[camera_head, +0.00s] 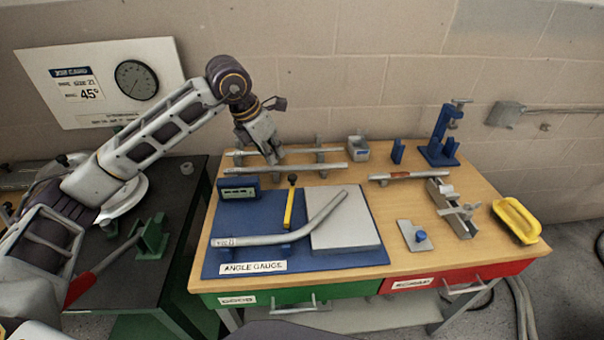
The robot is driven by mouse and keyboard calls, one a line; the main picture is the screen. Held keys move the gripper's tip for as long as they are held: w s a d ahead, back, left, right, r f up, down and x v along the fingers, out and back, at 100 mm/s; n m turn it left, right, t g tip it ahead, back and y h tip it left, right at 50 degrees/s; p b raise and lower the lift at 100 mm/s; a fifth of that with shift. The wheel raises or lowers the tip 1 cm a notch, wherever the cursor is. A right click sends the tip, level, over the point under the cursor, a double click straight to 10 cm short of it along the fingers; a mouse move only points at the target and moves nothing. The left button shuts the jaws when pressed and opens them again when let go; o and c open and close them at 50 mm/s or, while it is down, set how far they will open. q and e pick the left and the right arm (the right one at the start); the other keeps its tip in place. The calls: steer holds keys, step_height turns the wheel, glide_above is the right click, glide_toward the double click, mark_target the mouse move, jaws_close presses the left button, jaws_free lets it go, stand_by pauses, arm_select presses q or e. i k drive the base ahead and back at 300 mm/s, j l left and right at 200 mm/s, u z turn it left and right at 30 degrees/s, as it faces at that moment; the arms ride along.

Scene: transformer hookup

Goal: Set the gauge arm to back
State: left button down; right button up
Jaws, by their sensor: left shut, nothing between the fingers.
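The gauge arm (289,208) is a short yellow bar with a black knob at its far end. It stands on the blue angle gauge board (225,267), left of a grey plate (345,238), and points roughly toward the wall. A bent grey pipe (270,239) lies across the board and plate, passing near the arm's front end. A small blue box with a display (239,188) sits at the board's back left. My left gripper (273,160) is shut and empty, pointing down over the back pipes, behind and left of the black knob. My right gripper is not in view.
Straight pipes (300,168) lie on supports at the table's back. A grey bin (357,148), a blue clamp stand (440,148), a vise (455,215) and a yellow-handled item (516,220) occupy the right. A wall sign (100,83) reads 45°.

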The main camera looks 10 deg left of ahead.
mark_target(290, 197)
steer(key=k, duration=1.4)
